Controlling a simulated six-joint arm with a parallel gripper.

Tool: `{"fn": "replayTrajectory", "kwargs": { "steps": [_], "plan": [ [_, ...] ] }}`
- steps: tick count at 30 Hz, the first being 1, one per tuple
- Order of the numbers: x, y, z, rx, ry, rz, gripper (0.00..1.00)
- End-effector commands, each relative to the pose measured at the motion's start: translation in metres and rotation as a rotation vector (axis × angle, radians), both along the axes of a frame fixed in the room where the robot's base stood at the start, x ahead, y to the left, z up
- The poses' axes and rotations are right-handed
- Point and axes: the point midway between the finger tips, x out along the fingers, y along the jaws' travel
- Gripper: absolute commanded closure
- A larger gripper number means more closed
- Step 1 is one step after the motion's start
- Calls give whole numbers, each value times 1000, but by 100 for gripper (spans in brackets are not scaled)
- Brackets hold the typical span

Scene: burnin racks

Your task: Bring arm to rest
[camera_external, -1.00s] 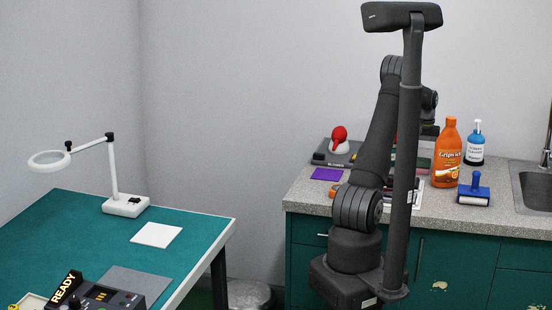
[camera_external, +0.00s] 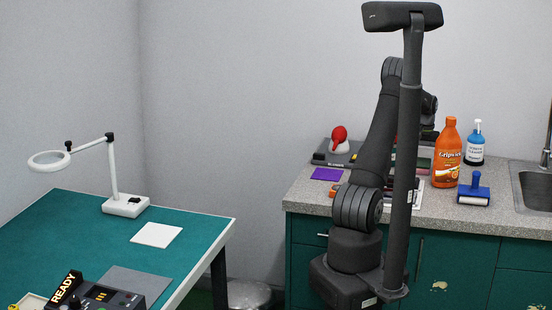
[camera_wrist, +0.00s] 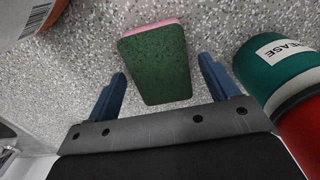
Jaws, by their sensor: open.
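My gripper (camera_wrist: 163,92) shows in the wrist view with its two blue fingers spread apart. It is open and nothing is held between the fingers. A green and pink sponge (camera_wrist: 155,65) lies on the speckled counter ahead of the fingers, in line with the gap. In the external view my arm stands upright in front of the counter (camera_external: 300,200), and my gripper is mostly hidden behind the arm and the post.
In the wrist view a teal and red container labelled "EASE" (camera_wrist: 275,60) stands close on the right. A green table (camera_external: 60,235) is at left.

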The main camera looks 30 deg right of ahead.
Motion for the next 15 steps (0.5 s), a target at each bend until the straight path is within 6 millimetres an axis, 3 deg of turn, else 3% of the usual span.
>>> {"fn": "replayTrajectory", "kwargs": {
  "steps": [2, 4, 15],
  "plan": [
    [-1, 1, -18, 4, 2, 0, 20],
    [0, -1, 5, -5, -4, 0, 20],
    [0, -1, 79, -4, -3, 0, 20]
  ]
}}
